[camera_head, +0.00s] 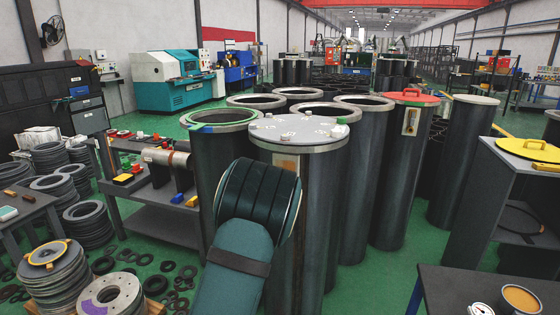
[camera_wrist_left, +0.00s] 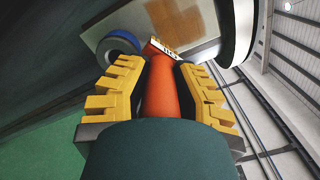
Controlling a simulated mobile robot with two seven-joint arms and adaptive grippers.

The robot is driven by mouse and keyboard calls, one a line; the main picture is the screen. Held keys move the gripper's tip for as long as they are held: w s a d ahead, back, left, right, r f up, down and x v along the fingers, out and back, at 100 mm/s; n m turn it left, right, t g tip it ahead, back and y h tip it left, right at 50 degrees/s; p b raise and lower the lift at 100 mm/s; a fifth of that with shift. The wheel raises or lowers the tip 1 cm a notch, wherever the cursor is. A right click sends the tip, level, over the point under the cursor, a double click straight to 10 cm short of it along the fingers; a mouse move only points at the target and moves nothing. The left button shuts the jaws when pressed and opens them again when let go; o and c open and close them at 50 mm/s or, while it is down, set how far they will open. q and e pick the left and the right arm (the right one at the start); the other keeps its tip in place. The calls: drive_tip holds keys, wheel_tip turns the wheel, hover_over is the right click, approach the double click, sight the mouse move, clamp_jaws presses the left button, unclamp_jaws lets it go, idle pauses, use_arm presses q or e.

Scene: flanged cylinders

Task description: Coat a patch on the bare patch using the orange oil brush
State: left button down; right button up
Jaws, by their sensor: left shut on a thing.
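The orange oil brush (camera_wrist_left: 160,88) is between the yellow jaws of my left gripper (camera_wrist_left: 158,92), which is shut on its handle. The brush's far end points up toward a pale panel (camera_wrist_left: 130,22) with a brown patch (camera_wrist_left: 180,20), at the top of the left wrist view. I cannot tell whether the bristles touch it. In the head view, my left arm hides the gripper and brush behind it. The front flanged cylinder (camera_head: 312,200) with a pale lid stands there, with a small brownish area (camera_head: 285,163) below its flange, partly covered by my arm. My right gripper is not in view.
A blue round part (camera_wrist_left: 118,42) is close to the brush end. Several more dark cylinders (camera_head: 400,170) crowd behind and right of the front one. A grey cart (camera_head: 165,212) is at left, with stacked rings (camera_head: 50,270) near it. A dark table (camera_head: 450,290) is at lower right.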

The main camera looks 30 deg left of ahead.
use_arm(q)
drive_tip(key=shift+v, duration=2.1)
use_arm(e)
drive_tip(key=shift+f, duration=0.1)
use_arm(q)
drive_tip(key=shift+a+r, duration=0.1)
